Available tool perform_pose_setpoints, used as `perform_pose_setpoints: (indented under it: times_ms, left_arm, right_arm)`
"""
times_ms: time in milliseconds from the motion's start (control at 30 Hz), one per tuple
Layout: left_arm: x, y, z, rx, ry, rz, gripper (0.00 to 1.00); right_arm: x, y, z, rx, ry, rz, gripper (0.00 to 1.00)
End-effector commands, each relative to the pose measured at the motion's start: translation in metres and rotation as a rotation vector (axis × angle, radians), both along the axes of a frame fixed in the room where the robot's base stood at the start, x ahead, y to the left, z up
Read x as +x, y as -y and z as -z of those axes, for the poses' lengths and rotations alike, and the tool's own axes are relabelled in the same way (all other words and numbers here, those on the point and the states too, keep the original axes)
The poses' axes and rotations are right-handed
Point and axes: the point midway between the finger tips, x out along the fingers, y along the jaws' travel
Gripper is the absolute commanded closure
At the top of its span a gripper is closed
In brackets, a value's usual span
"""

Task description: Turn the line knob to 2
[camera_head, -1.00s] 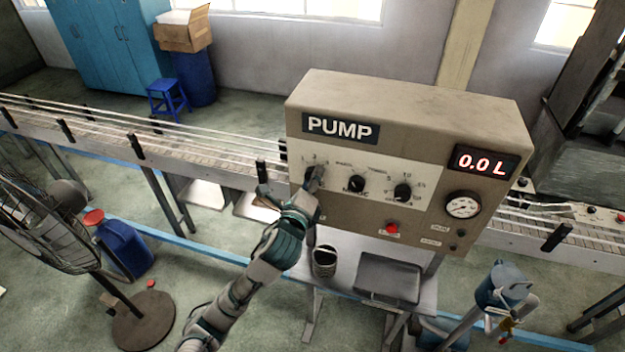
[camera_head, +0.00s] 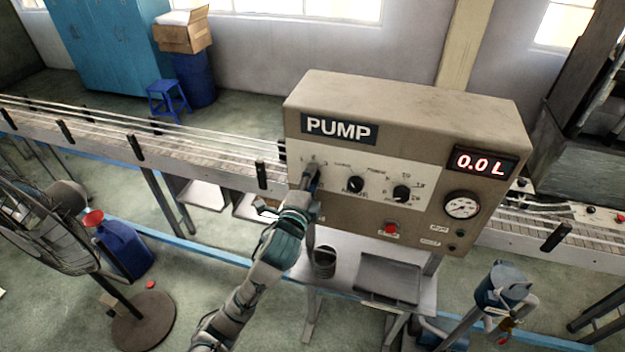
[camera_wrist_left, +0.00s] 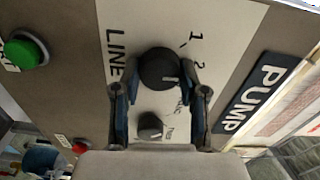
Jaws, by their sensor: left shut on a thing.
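The line knob (camera_wrist_left: 158,67) is a round black knob with a white mark, beside the word LINE on the pale panel. The numbers 1 and 2 are printed by it in the left wrist view. Its white mark points to the lower right there; I cannot tell exactly which number it meets. My left gripper (camera_wrist_left: 160,84) is shut on the knob, one finger on each side. In the head view, the left gripper (camera_head: 311,176) covers most of the knob at the left of the pump panel (camera_head: 335,170). My right gripper is not in view.
A middle knob (camera_head: 355,185) and a right knob (camera_head: 402,193) sit beside it on the panel. A red button (camera_head: 391,228) and a gauge (camera_head: 462,207) are on the pump's front. The display (camera_head: 482,163) reads 0.0 L. A metal cup (camera_head: 324,262) stands below.

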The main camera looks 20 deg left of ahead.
Motion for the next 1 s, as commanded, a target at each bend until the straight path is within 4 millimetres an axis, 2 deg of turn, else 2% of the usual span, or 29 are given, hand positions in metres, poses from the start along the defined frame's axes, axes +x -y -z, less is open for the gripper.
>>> perform_pose_setpoints:
  times_ms: [467,500,567,600,867,1000]
  left_arm:
    - [0.001,-0.002,-0.001,-0.015,0.001,-0.005,0.92]
    - [0.001,-0.002,-0.001,-0.015,0.001,-0.005,0.50]
    - [0.001,-0.002,-0.001,-0.015,0.001,-0.004,0.35]
    - [0.001,-0.002,-0.001,-0.015,0.001,-0.004,0.32]
    - [-0.001,0.000,-0.001,-0.014,0.001,-0.001,0.32]
    - [-0.013,-0.001,-0.001,-0.014,0.003,0.000,0.32]
  right_arm:
    - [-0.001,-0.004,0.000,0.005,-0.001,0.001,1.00]
    - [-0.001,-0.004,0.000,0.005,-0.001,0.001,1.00]
    - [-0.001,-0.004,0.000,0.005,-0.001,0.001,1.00]
    - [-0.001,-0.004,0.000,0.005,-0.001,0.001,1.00]
    - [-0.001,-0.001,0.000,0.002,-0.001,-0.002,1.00]
    - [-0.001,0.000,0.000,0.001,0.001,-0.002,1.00]
